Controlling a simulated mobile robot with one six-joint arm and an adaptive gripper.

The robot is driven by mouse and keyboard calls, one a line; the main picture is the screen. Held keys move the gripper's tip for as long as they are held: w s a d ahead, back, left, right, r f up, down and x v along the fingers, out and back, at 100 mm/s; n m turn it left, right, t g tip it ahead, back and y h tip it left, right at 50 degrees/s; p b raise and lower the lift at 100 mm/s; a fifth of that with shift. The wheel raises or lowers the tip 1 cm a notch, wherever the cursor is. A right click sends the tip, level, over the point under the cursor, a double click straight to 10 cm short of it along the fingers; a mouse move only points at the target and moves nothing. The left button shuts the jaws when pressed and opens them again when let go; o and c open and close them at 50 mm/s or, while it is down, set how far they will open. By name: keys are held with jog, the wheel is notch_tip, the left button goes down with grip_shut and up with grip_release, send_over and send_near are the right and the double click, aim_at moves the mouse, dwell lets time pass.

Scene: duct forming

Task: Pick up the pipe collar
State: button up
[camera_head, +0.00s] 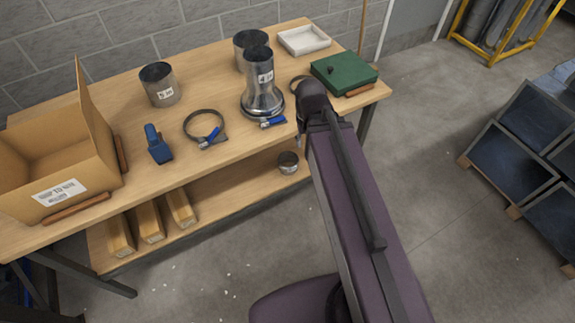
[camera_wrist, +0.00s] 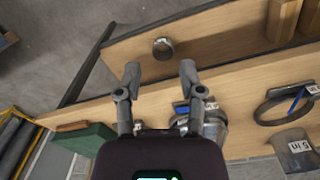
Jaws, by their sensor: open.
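A short grey metal ring, which looks like the pipe collar (camera_head: 288,162), sits on the bench's lower shelf near its right end. In the wrist view the collar (camera_wrist: 163,48) shows beyond my fingertips, roughly centred between them and apart from them. My gripper (camera_wrist: 160,68) is open and empty, with its two fingers spread. In the head view my dark wrist is over the right front part of the bench top, and my fingers cannot be made out there.
The bench top (camera_head: 95,95) overhangs the lower shelf (camera_head: 235,185). Near my wrist stand a flared metal duct (camera_head: 262,100) and a green case (camera_head: 343,73). A band clamp (camera_head: 203,128), blue tool (camera_head: 157,144) and cardboard box (camera_head: 95,175) are further left. Wooden blocks (camera_head: 150,222) fill the shelf's left.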

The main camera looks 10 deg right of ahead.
jog(key=w+f+n+h+b, duration=0.2)
jog(key=w+f+n+b, duration=0.1)
jog(key=f+b, duration=1.05)
jog(key=w+f+n+h+b, duration=0.2)
jog(key=w+f+n+b, duration=0.15)
jog(key=f+b, duration=1)
jog(key=w+f+n+h+b, duration=0.2)
jog(key=w+f+n+b, duration=0.1)
jog(key=f+b, duration=1)
jog(key=w+a+f+n+t+h+b, duration=0.4)
jog(key=w+a+n+h+b, duration=0.3)
jog(key=b, duration=0.9)
jog(key=w+a+n, duration=0.3)
jog(key=w+n, duration=0.1)
jog(key=n, duration=0.1)
jog(key=shift+w+a+f, duration=0.3)
jog(key=shift+w+a, duration=0.1)
jog(key=shift+d+f, duration=0.1)
jog(key=b+x, duration=0.3)
jog(key=x, duration=0.5)
jog(key=shift+w+d, duration=0.15)
jog(key=shift+d, duration=0.1)
